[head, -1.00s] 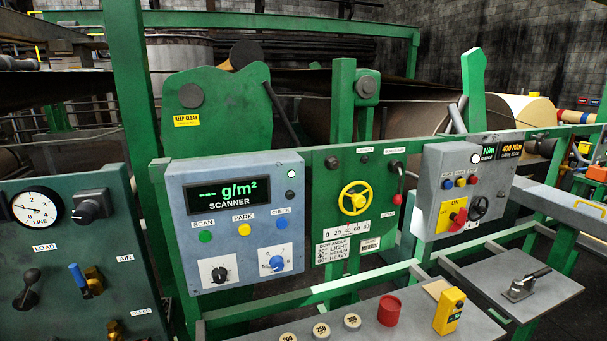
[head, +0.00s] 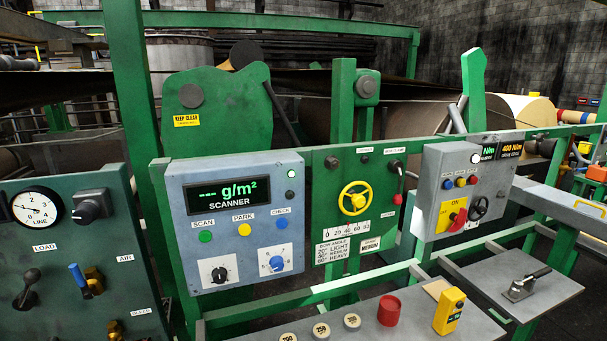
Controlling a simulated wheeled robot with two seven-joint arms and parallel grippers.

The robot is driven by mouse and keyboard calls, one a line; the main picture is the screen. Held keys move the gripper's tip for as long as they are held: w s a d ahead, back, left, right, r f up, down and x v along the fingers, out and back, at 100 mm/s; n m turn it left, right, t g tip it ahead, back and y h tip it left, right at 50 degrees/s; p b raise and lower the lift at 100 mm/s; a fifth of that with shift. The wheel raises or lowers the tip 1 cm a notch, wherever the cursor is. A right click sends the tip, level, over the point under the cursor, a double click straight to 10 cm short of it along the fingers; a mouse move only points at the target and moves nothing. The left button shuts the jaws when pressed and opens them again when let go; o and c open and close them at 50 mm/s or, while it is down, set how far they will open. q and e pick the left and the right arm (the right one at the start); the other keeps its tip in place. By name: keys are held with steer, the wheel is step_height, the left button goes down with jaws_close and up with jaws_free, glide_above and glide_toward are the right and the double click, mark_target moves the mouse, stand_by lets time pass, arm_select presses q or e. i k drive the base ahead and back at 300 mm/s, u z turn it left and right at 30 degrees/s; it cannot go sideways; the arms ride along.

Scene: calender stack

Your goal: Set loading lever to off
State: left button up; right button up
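The loading lever (head: 27,288) is on the dark green panel at the left, below the word LOAD. It has a dark rounded knob on a short shaft that tilts up and slightly right from a dark round base. I cannot read any position marks around it, so its setting is not clear. Neither of my grippers is in view.
A blue-handled valve (head: 82,280) sits right of the lever, below a round LINE gauge (head: 36,208) and a black knob (head: 92,206). A scanner box (head: 238,215) and yellow handwheel (head: 354,198) are further right. A shelf holds a red cylinder (head: 389,311) and a yellow device (head: 449,311).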

mark_target(32, 276)
steer(key=u, duration=1)
steer(key=k, duration=1.35)
steer(key=z, duration=0.4)
steer(key=i, duration=0.6)
steer(key=z, duration=0.55)
steer(key=i, duration=0.8)
steer(key=u, duration=0.65)
steer(key=i, duration=0.65)
steer(key=u, duration=0.6)
